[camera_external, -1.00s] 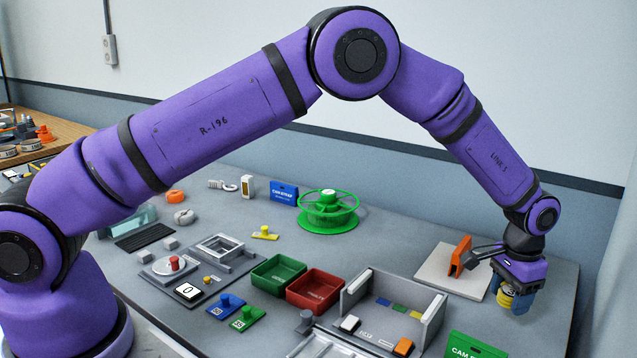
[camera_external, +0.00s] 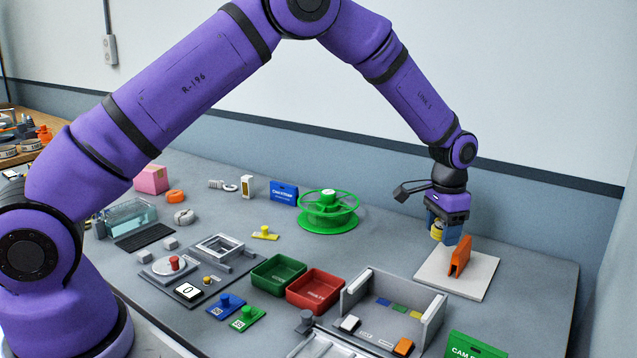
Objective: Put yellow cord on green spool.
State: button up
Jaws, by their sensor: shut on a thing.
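The green spool (camera_external: 329,219) stands on the table toward the back, left of my gripper, with open spokes and a pale hub top. My gripper (camera_external: 441,233) points down above the back edge of a white board (camera_external: 430,275), to the right of the spool and apart from it. It is shut on the yellow cord (camera_external: 436,232), a small yellow coil partly hidden by the blue-grey fingers. The cord is held above the table.
An orange upright piece (camera_external: 460,257) stands on the white board close to my gripper. A blue box (camera_external: 283,193) stands left of the spool. Green (camera_external: 277,288) and red (camera_external: 297,295) trays and a grey walled fixture (camera_external: 435,322) lie in front. The table between spool and board is clear.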

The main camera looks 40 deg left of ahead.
jog(key=s+a+r, duration=0.1)
jog(key=s+a, duration=0.1)
jog(key=a, duration=1.7)
jog(key=s+a+r, duration=0.2)
jog(key=a, duration=1.7)
send_over(328, 192)
jog(key=shift+s+f+n, duration=0.1)
jog(key=shift+f+n, duration=0.3)
jog(key=shift+f, duration=2.3)
jog(key=shift+f, duration=0.1)
jog(key=o, duration=0.9)
notch_tip(328, 192, up, 12)
jog(key=shift+r, duration=0.25)
